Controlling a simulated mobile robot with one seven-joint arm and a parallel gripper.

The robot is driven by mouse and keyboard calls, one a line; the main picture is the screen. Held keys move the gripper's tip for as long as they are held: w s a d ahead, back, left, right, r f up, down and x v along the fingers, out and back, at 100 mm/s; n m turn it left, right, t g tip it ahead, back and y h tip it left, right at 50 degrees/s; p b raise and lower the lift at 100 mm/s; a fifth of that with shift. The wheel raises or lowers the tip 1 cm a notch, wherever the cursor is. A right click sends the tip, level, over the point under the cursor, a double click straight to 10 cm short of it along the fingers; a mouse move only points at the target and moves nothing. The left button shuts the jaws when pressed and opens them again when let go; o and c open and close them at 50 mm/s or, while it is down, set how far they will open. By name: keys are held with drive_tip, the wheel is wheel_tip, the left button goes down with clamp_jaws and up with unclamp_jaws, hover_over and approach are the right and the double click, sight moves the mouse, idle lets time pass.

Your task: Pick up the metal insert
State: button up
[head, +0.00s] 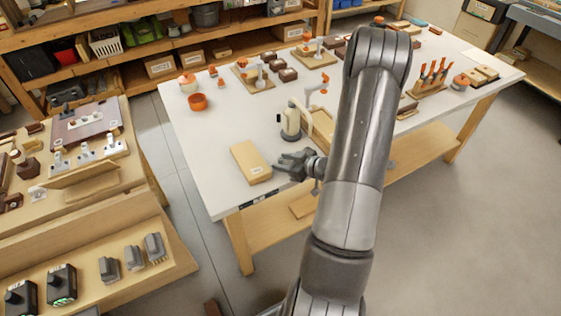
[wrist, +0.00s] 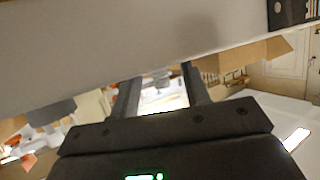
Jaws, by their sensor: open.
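I cannot make out the metal insert for certain in either view. My gripper (head: 288,164) is over the near left part of the white table (head: 200,137), just right of a tan box (head: 251,162). In the wrist view my gripper (wrist: 163,88) shows its two dark fingers apart, with nothing seen held between them. My arm covers part of the table's middle and front edge in the head view.
A cream device (head: 292,121) stands just behind my gripper. An orange cup (head: 198,102) is farther left. An orange-handled tool rack (head: 431,82) stands at right. A wooden bench (head: 95,220) with grey parts (head: 134,258) is at left. The table between cup and box is clear.

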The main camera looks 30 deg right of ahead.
clamp_jaws()
idle(0.4)
drive_tip(key=shift+r, duration=0.15)
